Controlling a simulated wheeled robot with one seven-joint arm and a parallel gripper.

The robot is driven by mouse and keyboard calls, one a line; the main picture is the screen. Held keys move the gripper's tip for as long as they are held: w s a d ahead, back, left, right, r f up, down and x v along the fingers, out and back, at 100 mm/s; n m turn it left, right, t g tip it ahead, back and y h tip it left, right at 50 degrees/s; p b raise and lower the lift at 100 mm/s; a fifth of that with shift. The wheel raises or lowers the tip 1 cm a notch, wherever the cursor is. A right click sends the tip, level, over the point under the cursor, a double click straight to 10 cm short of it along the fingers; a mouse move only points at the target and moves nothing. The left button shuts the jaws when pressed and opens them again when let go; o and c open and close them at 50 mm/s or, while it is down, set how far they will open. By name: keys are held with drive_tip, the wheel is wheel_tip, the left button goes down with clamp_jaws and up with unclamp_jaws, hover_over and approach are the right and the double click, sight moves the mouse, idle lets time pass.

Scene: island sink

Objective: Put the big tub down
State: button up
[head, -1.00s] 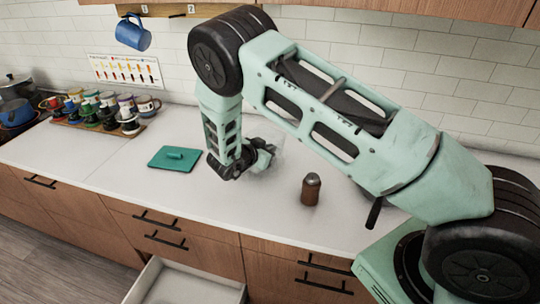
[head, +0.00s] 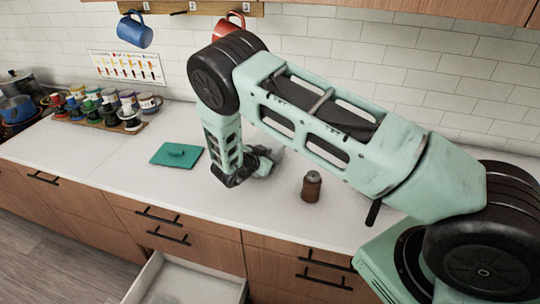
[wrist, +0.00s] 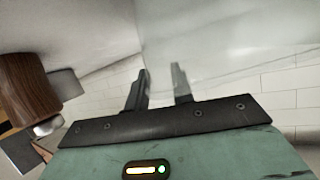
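The big tub (wrist: 225,35) looks like a clear, hazy container. In the wrist view its pale see-through walls fill much of the upper part. In the head view it is only a faint haze (head: 274,158) beside my gripper (head: 262,160), low over the white counter. In the wrist view my gripper's two fingers (wrist: 160,85) stand a small gap apart, with a tub wall running between them; the right finger looks paler, as if seen through the plastic. The gripper appears closed on the tub. Whether the tub's underside touches the counter is not clear.
A brown shaker with a metallic top (head: 311,187) stands on the counter (head: 100,180) just right of my gripper. A teal lid (head: 177,155) lies to the left. Several mugs fill a wooden rack (head: 133,127) farther left. An open drawer (head: 185,282) sticks out below.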

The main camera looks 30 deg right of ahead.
drive_tip(key=shift+r, duration=0.1)
drive_tip(key=shift+r+p, duration=0.2)
drive_tip(key=shift+p, duration=0.1)
drive_tip(key=s+a+r+n+t+y+b, duration=0.1)
drive_tip(key=a+r+n+t+y+b, duration=0.25)
drive_tip(key=a, duration=0.65)
drive_tip(key=s+a+r+n+y+b, duration=0.15)
drive_tip(key=a+r+y, duration=0.4)
drive_tip(key=a, duration=0.55)
drive_tip(key=s+a+r+n+g+y, duration=0.2)
drive_tip(key=s+a+r+n+y, duration=0.45)
drive_tip(key=s+a, duration=0.3)
drive_tip(key=s+r+n+g+y, duration=0.1)
drive_tip(key=s+r+n+g, duration=0.15)
drive_tip(key=s, duration=0.55)
drive_tip(key=s+r+n+g, duration=0.2)
drive_tip(key=s+n+g, duration=0.15)
drive_tip(key=s, duration=0.35)
drive_tip(key=s+d+n+g+h, duration=0.1)
drive_tip(key=s+d+n+h, duration=0.2)
drive_tip(key=s+d, duration=0.6)
drive_tip(key=shift+s+d+r+n, duration=0.2)
drive_tip(key=shift+s+d+n, duration=0.1)
drive_tip(key=shift+s+n, duration=0.55)
